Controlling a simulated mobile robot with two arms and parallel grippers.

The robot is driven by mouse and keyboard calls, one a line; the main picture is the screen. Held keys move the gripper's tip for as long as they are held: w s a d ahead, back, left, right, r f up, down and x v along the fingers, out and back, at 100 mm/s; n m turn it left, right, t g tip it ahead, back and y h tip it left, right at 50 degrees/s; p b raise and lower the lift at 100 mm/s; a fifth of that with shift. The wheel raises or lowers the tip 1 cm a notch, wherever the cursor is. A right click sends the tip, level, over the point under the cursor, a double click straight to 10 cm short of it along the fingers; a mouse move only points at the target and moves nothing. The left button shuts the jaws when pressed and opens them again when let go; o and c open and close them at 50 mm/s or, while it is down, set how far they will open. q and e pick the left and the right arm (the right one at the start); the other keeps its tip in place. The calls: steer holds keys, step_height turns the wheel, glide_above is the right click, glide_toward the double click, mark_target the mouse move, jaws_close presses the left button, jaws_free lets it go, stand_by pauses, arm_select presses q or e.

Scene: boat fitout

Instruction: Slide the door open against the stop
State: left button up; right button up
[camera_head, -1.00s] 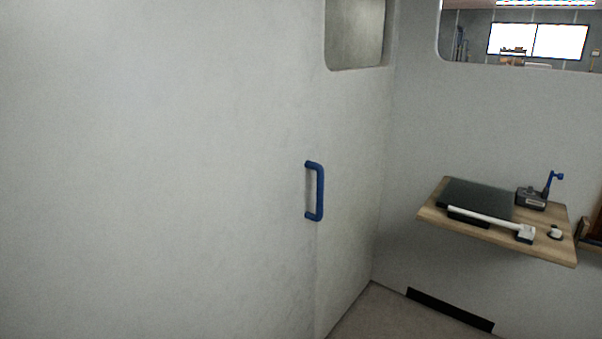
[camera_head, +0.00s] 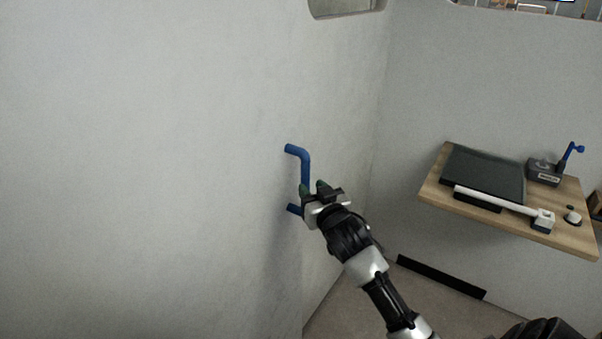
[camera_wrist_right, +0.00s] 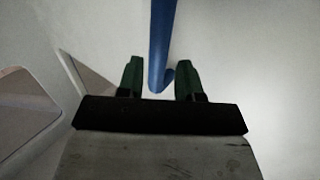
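The door (camera_head: 180,150) is a large pale panel filling the left of the head view. Its blue bar handle (camera_head: 304,165) stands upright near the panel's right part. My right gripper (camera_head: 314,188) is at the lower half of the handle. In the right wrist view the gripper (camera_wrist_right: 160,80) is open, with its green fingertips on either side of the blue handle (camera_wrist_right: 162,40). Gaps show between the handle and both fingers. My left gripper is not in view. The stop cannot be made out.
A wooden shelf (camera_head: 436,192) on the right wall carries a dark flat panel (camera_head: 484,174), a white bar (camera_head: 495,203), and a grey device (camera_head: 544,172) with a blue lever. A black strip (camera_head: 440,276) runs low on that wall. Floor shows below.

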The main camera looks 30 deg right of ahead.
mark_target(307, 184)
steer(key=w, duration=0.2)
steer(key=w+d, duration=0.1)
steer(key=w, duration=0.2)
steer(key=shift+w+d+f, duration=0.1)
steer(key=shift+f, duration=0.1)
steer(key=shift+w+d+p, duration=0.1)
steer(key=shift+w+p, duration=0.25)
steer(key=shift+w, duration=0.2)
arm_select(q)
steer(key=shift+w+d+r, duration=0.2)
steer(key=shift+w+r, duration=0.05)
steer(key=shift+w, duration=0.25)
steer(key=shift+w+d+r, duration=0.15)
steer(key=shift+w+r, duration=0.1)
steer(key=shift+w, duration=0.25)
arm_select(e)
steer(key=shift+w, duration=0.2)
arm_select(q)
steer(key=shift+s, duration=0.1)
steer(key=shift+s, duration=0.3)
arm_select(e)
jaws_close()
